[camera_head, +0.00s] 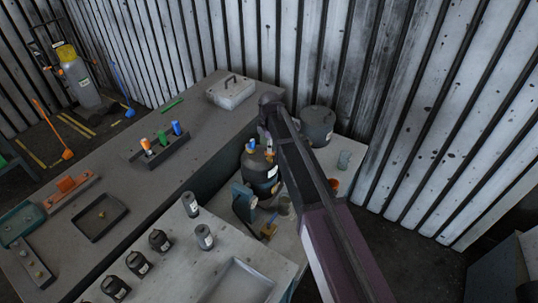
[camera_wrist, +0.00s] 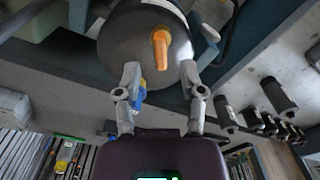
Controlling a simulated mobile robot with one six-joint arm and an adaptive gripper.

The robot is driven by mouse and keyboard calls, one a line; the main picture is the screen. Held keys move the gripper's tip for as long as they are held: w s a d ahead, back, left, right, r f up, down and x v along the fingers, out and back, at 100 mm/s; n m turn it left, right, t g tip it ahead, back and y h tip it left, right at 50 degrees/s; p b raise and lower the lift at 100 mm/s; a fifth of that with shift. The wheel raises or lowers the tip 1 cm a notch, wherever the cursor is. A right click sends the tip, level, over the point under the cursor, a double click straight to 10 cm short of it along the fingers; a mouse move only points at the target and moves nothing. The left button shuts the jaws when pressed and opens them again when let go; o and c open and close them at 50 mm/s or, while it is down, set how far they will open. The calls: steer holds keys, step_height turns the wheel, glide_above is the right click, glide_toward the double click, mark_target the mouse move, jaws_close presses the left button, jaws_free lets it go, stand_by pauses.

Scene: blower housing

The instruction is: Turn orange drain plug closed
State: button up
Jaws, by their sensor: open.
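The orange drain plug (camera_wrist: 160,50) is a lever-shaped handle on the face of a dark round housing (camera_wrist: 122,40) in the wrist view. It points down the picture. My gripper (camera_wrist: 160,72) is open, with one finger on each side of the plug's lower end and a gap to it on both sides. Contact with the housing cannot be told. In the head view my gripper (camera_head: 267,143) is small and partly hidden by my arm, at the top of the dark housing (camera_head: 262,175). The plug cannot be made out clearly there.
A blue part (camera_wrist: 138,93) shows beside my left finger. A blue-grey machine part (camera_head: 245,202) stands in front of the housing. A grey drum (camera_head: 317,125) stands behind it to the right. Several dark canisters (camera_head: 160,240) stand on the front bench.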

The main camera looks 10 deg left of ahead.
mark_target(270, 155)
steer(key=shift+f+b, duration=1.15)
steer(key=shift+f, duration=0.3)
jaws_close()
steer(key=shift+a, duration=0.1)
